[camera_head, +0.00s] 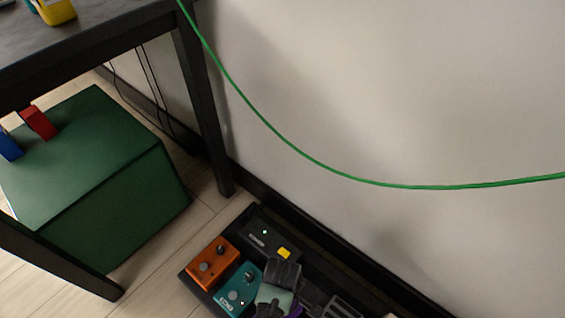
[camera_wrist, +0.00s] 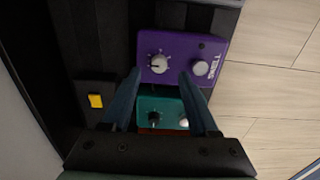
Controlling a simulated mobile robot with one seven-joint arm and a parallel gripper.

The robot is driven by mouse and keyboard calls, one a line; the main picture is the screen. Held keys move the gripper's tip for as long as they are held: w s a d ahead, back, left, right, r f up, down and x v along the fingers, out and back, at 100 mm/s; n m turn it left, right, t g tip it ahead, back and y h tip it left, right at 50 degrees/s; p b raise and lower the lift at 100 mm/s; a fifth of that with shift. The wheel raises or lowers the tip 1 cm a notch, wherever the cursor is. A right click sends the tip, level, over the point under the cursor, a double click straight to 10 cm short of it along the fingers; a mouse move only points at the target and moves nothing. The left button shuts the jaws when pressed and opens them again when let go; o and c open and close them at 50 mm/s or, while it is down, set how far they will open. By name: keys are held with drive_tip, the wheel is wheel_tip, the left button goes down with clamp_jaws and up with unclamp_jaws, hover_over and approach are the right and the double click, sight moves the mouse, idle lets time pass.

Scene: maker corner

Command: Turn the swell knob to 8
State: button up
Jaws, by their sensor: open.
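A purple pedal (camera_wrist: 210,50) lies ahead of my gripper (camera_wrist: 160,74) in the wrist view. Its pale round knob (camera_wrist: 158,64) has tick marks around it and shows between my two fingertips, which are open and apart from each other. I cannot tell whether they touch it. No label reading swell and no numbers are legible, and the knob's exact setting is too small to read. A silver footswitch (camera_wrist: 201,68) is right of the knob. In the head view only a sliver of the purple pedal (camera_head: 296,311) shows beside my gripper.
A teal pedal (camera_head: 232,288), an orange pedal (camera_head: 209,261) and a black unit with a yellow button (camera_head: 285,253) share the dark board. A green cable (camera_head: 330,168) hangs along the wall. A green box (camera_head: 125,190) stands under the table (camera_head: 95,35).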

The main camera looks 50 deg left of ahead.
drive_tip(key=shift+f+b, duration=1.1)
drive_tip(key=shift+f, duration=0.95)
clamp_jaws()
